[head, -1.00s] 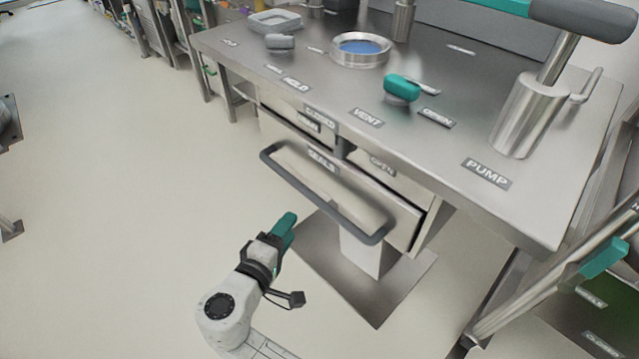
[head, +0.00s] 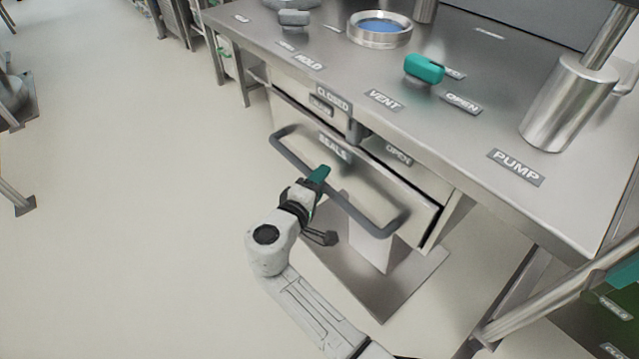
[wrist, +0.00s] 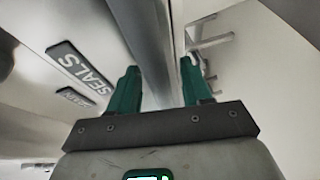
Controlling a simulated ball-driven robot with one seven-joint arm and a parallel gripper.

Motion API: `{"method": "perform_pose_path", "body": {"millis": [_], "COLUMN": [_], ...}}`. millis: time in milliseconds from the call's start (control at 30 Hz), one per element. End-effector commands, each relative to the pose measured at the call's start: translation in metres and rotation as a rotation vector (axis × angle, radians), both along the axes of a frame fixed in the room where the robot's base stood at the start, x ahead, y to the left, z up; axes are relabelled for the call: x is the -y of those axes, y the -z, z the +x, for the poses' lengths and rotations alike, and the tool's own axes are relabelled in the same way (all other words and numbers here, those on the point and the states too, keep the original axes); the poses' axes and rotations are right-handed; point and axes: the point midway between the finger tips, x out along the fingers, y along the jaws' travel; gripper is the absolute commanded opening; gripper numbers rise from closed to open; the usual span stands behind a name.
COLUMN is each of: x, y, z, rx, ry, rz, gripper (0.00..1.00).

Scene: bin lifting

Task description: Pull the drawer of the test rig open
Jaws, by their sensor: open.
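The drawer (head: 375,185) marked SEALS is set under the steel bench top, with a long grey bar handle (head: 374,222) across its front. My gripper (head: 319,174) is at the left-middle part of the handle in the head view. In the wrist view, my gripper (wrist: 160,88) has its two green fingers apart, one on each side of the handle bar (wrist: 150,55). The SEALS label (wrist: 84,70) shows left of the fingers. Whether the fingers touch the bar cannot be told.
The bench top carries a green knob (head: 424,69), a ring with a blue disc (head: 380,28) and a steel pump cylinder (head: 565,108). A steel rail (head: 545,300) stands at the lower right.

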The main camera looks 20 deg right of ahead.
Motion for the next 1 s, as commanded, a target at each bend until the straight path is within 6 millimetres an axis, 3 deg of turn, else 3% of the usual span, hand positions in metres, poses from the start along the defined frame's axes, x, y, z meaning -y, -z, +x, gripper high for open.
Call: {"method": "perform_pose_path", "body": {"millis": [333, 833, 1000], "x": [0.0023, 0.002, 0.0019], "y": [0.0002, 0.0005, 0.0007], "z": [0.0023, 0.0021, 0.0019], "rx": [0.0, 0.0, 0.0], "ry": [-0.001, -0.001, -0.001], "rz": [0.0, 0.001, 0.001], "gripper": [0.48, 0.0, 0.0]}}
